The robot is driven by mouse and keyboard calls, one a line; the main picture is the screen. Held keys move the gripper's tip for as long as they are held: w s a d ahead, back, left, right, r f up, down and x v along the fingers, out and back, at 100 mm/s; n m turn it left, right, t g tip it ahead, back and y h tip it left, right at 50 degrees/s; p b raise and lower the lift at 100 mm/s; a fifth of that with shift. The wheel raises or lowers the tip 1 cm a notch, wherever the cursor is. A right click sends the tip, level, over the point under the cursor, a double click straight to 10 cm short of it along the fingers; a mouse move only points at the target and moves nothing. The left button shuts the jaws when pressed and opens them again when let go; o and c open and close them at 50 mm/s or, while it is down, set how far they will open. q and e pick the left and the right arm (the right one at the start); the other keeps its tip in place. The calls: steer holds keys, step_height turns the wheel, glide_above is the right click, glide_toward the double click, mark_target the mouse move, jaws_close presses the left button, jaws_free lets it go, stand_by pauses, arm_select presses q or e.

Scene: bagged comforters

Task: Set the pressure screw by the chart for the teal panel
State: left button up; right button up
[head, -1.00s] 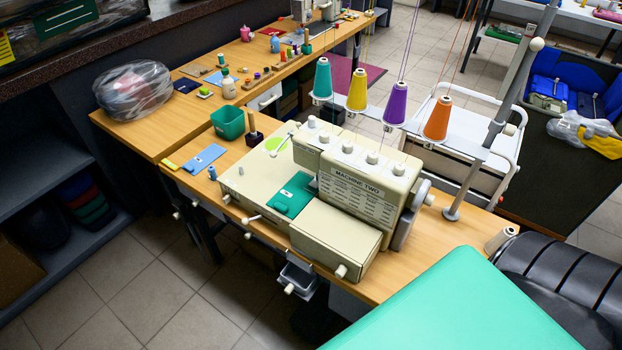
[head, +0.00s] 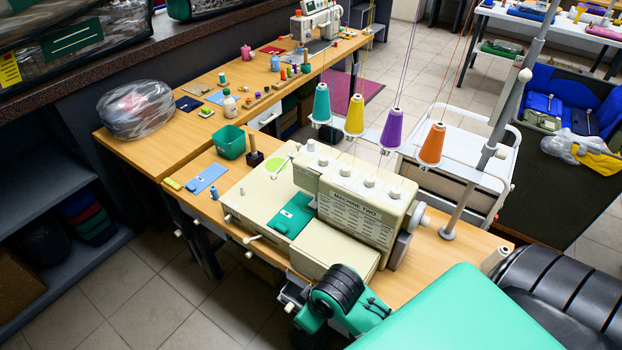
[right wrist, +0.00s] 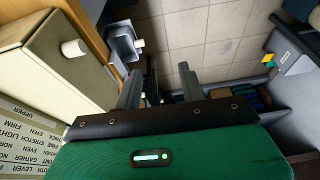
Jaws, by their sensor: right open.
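The cream sewing machine marked MACHINE TWO (head: 345,195) stands on the wooden table. Its printed chart (head: 356,222) faces the front; words such as FIRM, LIGHT and STRETCH show on the chart in the right wrist view (right wrist: 30,140). The teal panel (head: 292,217) lies flat on the machine bed. White knobs line the machine's top (head: 346,172); I cannot tell which knob is the pressure screw. A white round knob (right wrist: 73,48) sticks out of the cream box's end. My right gripper (right wrist: 160,88) is open and empty, apart from this knob. My left gripper is not in view.
A grey tray with a white knob (right wrist: 138,43) hangs below the table edge, close to my right fingers. A blue piece (head: 206,179), a green bin (head: 230,142) and a wrapped bundle (head: 138,108) sit left on the tables. Thread cones (head: 397,128) stand behind the machine.

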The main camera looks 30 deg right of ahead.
steer(key=w+a+r+n+g, duration=0.15)
steer(key=w+n, duration=0.25)
steer(key=w, duration=0.9)
steer(key=m+g+h, duration=0.1)
steer(key=g+h, duration=0.1)
glide_toward(311, 141)
step_height(311, 141, down, 8)
steer(key=p, duration=0.3)
steer(key=shift+s+d+p, duration=0.15)
steer(key=shift+p, duration=0.25)
steer(key=shift+f, duration=0.75)
jaws_close()
